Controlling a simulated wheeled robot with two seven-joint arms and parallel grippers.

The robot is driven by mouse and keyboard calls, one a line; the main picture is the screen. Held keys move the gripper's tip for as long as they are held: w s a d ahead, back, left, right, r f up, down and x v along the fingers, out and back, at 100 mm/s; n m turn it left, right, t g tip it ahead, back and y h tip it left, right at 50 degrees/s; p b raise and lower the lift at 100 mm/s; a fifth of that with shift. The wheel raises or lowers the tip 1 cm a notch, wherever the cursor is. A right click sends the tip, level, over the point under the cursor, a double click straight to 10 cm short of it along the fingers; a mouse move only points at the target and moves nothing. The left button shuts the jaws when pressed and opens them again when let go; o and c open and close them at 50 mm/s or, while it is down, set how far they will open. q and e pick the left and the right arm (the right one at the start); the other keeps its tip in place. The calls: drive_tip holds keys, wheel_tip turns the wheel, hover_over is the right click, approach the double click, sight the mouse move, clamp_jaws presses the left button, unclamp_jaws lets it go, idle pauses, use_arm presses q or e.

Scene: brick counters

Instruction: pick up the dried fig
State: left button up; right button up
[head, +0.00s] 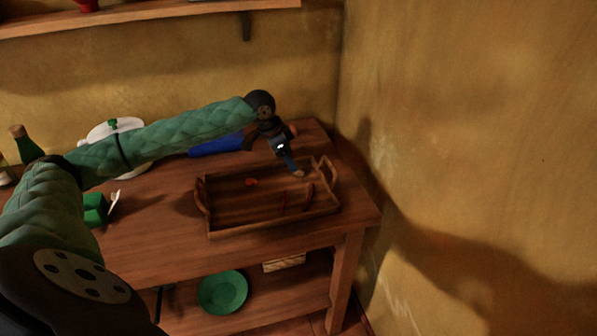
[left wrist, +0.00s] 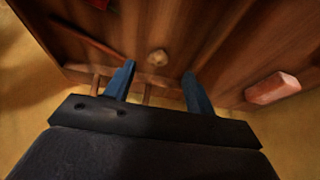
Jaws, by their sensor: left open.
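A small beige, roundish thing, likely the dried fig (left wrist: 157,58), lies on the wooden tray floor in the left wrist view. In the head view the fig (head: 299,173) shows at the tray's right back part, by my fingertips. My left gripper (head: 291,164) points down over the tray (head: 232,232). Its blue fingers (left wrist: 159,76) are apart and empty, with the fig just beyond and between the tips in the left wrist view. I cannot tell the exact height left above it. My right gripper is in neither view.
The tray's raised walls and end handles (head: 202,196) surround the fig. A small red-orange piece (head: 251,182) lies in the tray. A pinkish block (left wrist: 272,88) is near the gripper. A blue thing (head: 216,146) lies behind the tray; a wall stands right.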

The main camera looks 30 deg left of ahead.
sight(299, 173)
use_arm(q)
drive_tip(key=x, duration=0.2)
drive_tip(key=p+x, duration=0.1)
drive_tip(key=x, duration=0.1)
drive_tip(key=shift+w+d+r, duration=0.15)
drive_tip(key=shift+d, duration=0.1)
drive_tip(key=shift+w+d+f, duration=0.1)
drive_tip(key=shift+w+f, duration=0.05)
drive_tip(key=shift+f, duration=0.45)
drive_tip(key=c, duration=1)
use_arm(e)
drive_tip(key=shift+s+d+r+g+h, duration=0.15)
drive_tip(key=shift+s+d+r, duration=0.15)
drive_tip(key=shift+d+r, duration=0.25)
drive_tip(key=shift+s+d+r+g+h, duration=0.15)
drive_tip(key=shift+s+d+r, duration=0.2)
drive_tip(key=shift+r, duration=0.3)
